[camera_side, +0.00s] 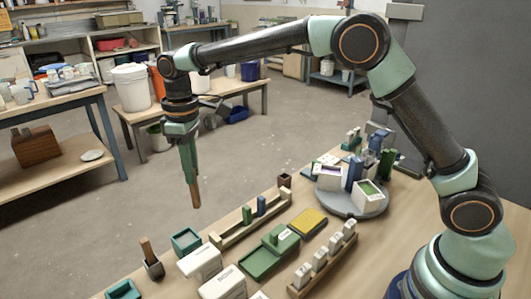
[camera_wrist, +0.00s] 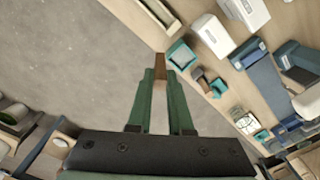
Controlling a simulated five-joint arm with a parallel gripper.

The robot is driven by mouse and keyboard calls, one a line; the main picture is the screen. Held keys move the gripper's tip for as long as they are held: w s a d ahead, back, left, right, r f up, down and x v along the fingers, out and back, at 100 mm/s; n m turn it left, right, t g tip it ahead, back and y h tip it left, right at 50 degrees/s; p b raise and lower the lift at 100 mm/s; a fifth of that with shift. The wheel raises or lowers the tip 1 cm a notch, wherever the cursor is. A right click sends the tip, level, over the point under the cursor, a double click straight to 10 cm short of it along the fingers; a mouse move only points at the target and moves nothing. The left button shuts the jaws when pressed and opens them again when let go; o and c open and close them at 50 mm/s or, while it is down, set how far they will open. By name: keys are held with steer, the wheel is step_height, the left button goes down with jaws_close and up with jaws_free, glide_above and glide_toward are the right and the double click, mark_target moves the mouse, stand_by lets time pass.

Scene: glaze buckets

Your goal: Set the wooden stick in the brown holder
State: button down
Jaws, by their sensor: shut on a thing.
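My gripper (camera_side: 189,168) is shut on a wooden stick (camera_side: 195,194) and holds it pointing down in the air, beyond the table's left edge. In the wrist view, the brown end of the stick (camera_wrist: 161,62) shows between the tips of my gripper (camera_wrist: 160,75). The small brown holder (camera_side: 285,181) stands on the table to the right of the stick, beyond the end of a wooden rack. Nothing is seen standing in it. I cannot make out the holder in the wrist view.
A dark grey holder (camera_side: 154,269) with another brown stick (camera_side: 147,251) stands near the front, by a teal box (camera_side: 186,241). A rack (camera_side: 250,221), white boxes (camera_side: 200,263), a green tray (camera_side: 270,255), a yellow block (camera_side: 308,222) and a loaded round turntable (camera_side: 350,205) crowd the table.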

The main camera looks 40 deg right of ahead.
steer(key=d+f+m, duration=0.3)
steer(key=d+m, duration=0.5)
steer(key=d, duration=2.2)
step_height(320, 180, down, 6)
steer(key=shift+s+a+f, duration=0.2)
steer(key=shift+a+f, duration=0.05)
steer(key=shift+f, duration=0.35)
steer(key=c, duration=0.8)
jaws_free()
steer(key=shift+o, duration=0.2)
steer(key=shift+r, duration=0.1)
step_height(320, 180, up, 7)
